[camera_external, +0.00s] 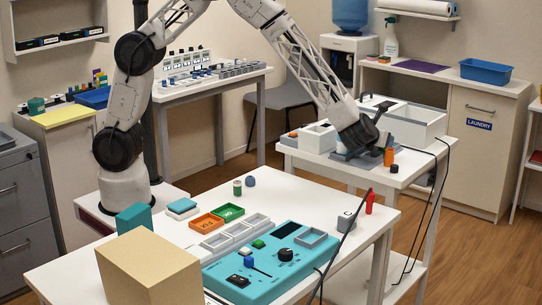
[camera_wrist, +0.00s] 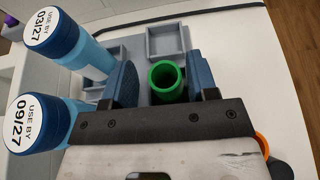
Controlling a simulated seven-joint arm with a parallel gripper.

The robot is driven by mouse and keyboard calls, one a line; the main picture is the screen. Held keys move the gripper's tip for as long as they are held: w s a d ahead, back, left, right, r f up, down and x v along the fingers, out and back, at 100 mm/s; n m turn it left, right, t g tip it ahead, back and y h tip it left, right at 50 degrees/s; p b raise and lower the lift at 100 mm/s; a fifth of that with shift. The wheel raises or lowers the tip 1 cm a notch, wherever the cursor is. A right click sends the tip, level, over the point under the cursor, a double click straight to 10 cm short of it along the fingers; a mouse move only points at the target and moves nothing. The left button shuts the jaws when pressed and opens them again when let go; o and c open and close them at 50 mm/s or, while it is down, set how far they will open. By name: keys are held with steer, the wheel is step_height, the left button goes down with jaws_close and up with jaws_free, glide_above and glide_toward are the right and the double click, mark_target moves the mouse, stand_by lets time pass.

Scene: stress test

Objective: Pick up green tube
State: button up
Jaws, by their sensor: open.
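The green tube (camera_wrist: 167,82) is seen in the wrist view from its open top end, with a hollow dark middle. My gripper (camera_wrist: 163,77) is open, with one blue-padded finger on each side of the tube; a gap shows on the right, and contact on the left cannot be told. In the external view my gripper (camera_external: 360,145) is low over the grey rack on the small white table (camera_external: 405,178), and the green tube is hidden there.
Two blue-capped tubes, labelled 03/27 (camera_wrist: 52,33) and 09/27 (camera_wrist: 32,125), stand close left of my fingers. An empty grey compartment (camera_wrist: 168,43) lies beyond the tube. An orange tube (camera_external: 388,157) stands beside my gripper. A white open box (camera_external: 415,127) stands behind it.

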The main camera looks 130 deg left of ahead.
steer(key=shift+x, duration=1.1)
steer(key=c, duration=0.8)
steer(key=shift+r, duration=0.1)
steer(key=shift+r, duration=4.95)
